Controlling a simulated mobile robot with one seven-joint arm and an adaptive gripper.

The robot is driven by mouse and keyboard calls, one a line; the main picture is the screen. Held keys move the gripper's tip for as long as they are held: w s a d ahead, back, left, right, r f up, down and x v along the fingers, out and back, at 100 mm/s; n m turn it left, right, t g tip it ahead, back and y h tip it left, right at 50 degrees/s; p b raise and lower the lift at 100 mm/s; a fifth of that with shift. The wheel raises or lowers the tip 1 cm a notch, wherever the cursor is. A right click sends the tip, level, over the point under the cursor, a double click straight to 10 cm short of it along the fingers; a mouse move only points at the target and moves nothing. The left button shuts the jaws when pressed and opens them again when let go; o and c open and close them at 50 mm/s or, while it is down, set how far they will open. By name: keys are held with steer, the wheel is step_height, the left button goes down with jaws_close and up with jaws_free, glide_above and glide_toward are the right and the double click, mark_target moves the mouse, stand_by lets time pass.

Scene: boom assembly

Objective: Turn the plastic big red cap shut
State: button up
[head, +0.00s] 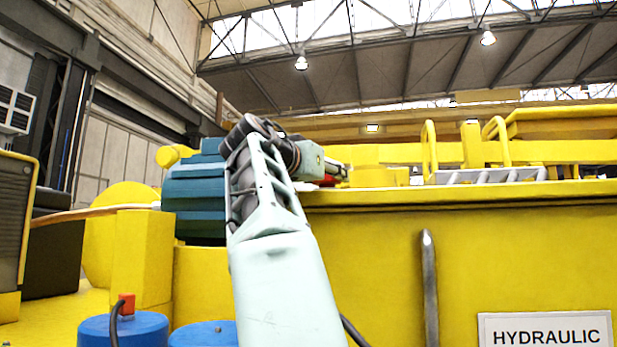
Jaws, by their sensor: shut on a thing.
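My arm reaches up from the bottom middle and bends right at the top. My gripper (337,170) is small and far off, at the top edge of the yellow machine body. A bit of red, the big red cap (327,182), shows just under and beside the fingers. The gripper is shut on it. Most of the cap is hidden behind the gripper and wrist, so its turn and how it sits cannot be told.
A short yellow cylinder (372,177) stands just right of the gripper on the yellow body (380,260). Yellow handrails (430,150) and a grey ladder-like grating (490,175) lie further right. A blue-green ribbed motor (193,200) is close left of my arm. Blue drums (140,328) stand below.

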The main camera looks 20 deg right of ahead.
steer(key=m+g+h+p, duration=0.1)
steer(key=p, duration=0.1)
steer(key=m+g+h+p, duration=0.1)
steer(key=g+p, duration=0.1)
steer(key=m+g+h+p, duration=0.1)
steer(key=g+p, duration=0.1)
steer(key=shift+w+r+m, duration=0.1)
steer(key=shift+r+m, duration=0.2)
steer(key=shift+m, duration=0.1)
steer(key=m+g+p, duration=0.1)
steer(key=g+p, duration=0.1)
steer(key=shift+f+m+h+p, duration=0.1)
steer(key=shift+m+h+p, duration=0.2)
steer(key=shift+h+p, duration=0.1)
steer(key=shift+f+m+g+p, duration=0.15)
steer(key=shift+m+g+p, duration=0.15)
steer(key=shift+g+p, duration=0.3)
steer(key=shift+f, duration=0.1)
steer(key=o, duration=1.2)
steer(key=v, duration=0.7)
steer(key=shift+a, duration=0.3)
